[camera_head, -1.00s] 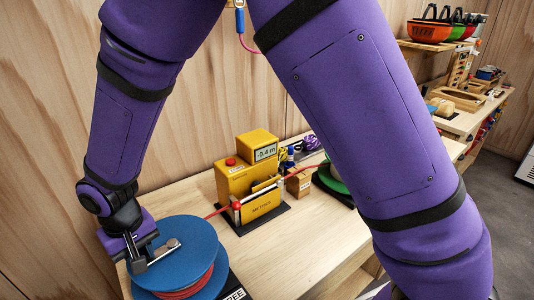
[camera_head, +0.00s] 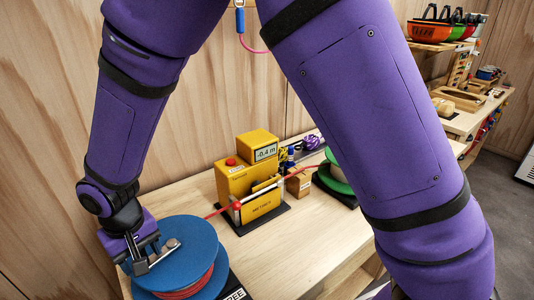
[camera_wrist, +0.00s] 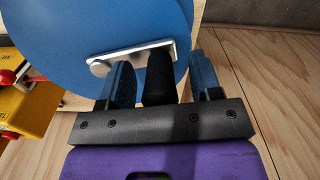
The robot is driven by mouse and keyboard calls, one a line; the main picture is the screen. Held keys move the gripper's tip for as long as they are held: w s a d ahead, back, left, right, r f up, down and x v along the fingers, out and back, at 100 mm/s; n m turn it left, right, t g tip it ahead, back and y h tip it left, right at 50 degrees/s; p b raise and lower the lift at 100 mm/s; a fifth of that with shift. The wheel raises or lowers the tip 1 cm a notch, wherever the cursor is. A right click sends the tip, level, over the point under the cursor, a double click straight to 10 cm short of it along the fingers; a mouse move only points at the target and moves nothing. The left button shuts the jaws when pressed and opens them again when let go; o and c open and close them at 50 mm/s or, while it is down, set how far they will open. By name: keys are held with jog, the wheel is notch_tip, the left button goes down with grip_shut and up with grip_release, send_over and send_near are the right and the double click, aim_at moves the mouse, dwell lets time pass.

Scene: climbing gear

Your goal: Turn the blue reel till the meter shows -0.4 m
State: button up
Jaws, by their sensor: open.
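The blue reel (camera_head: 187,245) lies flat at the front left of the bench, with red cord wound below its top disc. Its metal crank (camera_wrist: 135,57) crosses the disc and ends in a black handle (camera_wrist: 160,82). My gripper (camera_wrist: 163,80) is open, its two fingers on either side of the black handle with gaps showing. The gripper also shows over the reel's left side in the head view (camera_head: 142,258). The yellow meter (camera_head: 236,182) stands behind and right of the reel; its display (camera_head: 265,153) reads -0.4 m.
Red cord runs from the reel through the meter toward a green-edged reel (camera_head: 336,185) at right, partly hidden by my arm. A small wooden box (camera_head: 299,184) stands beside the meter. The bench front (camera_head: 310,255) is bare. A wooden wall is close behind.

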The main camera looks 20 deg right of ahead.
notch_tip(320, 180, up, 10)
jog(key=shift+r, duration=0.15)
jog(key=shift+w+d+r, duration=0.1)
jog(key=shift+d+r, duration=0.1)
jog(key=d+r+m+t, duration=0.1)
jog(key=d+r, duration=0.4)
jog(key=d, duration=0.3)
jog(key=d+r+m+t+y, duration=0.1)
jog(key=d+r, duration=0.3)
jog(key=d, duration=0.3)
jog(key=d+r+m, duration=0.1)
jog(key=d+r, duration=0.4)
jog(key=d, duration=0.3)
jog(key=s+d+r+m+t+h, duration=0.1)
jog(key=s+d+r+m+t, duration=0.1)
jog(key=s+d, duration=1)
jog(key=shift+s+d+r+t, duration=0.4)
jog(key=shift+d+t, duration=0.2)
jog(key=shift+d, duration=1.65)
